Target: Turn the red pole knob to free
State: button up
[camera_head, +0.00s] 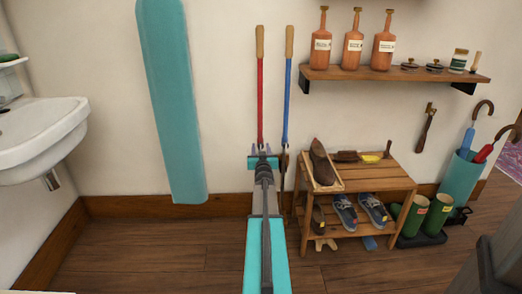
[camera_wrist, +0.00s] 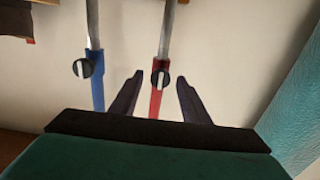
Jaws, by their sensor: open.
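The red pole (camera_head: 260,100) with a wooden handle stands upright against the wall. Its round black knob (camera_wrist: 160,79) has a pale stripe lying roughly along the pole and shows in the wrist view, where the red pole (camera_wrist: 156,104) also shows. My gripper (camera_head: 263,150) is in front of the red pole, hiding its lower part and knob in the head view. In the wrist view my gripper (camera_wrist: 160,75) is open, one finger either side of the knob with gaps on both sides. I cannot tell whether the fingertips reach the knob's depth.
A blue pole (camera_head: 288,90) with its own black knob (camera_wrist: 83,68) stands close beside the red one. A teal ironing board (camera_head: 175,110) leans at the left. A wooden shoe rack (camera_head: 385,180) is at the right, under a shelf (camera_head: 400,76) with bottles.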

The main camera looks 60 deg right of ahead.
dwell(0.3)
jog(key=c, duration=1)
jog(key=shift+n, duration=0.3)
jog(key=n+b, duration=0.3)
jog(key=n, duration=0.1)
jog(key=shift+f, duration=0.15)
jog(key=n+b, duration=0.3)
jog(key=n, duration=0.1)
jog(key=shift+w+n, duration=0.1)
jog(key=shift+n, duration=0.2)
jog(key=n+b, duration=0.2)
jog(key=n, duration=0.2)
jog(key=n+b, duration=0.1)
jog(key=n, duration=0.3)
jog(key=shift+n+b, duration=0.3)
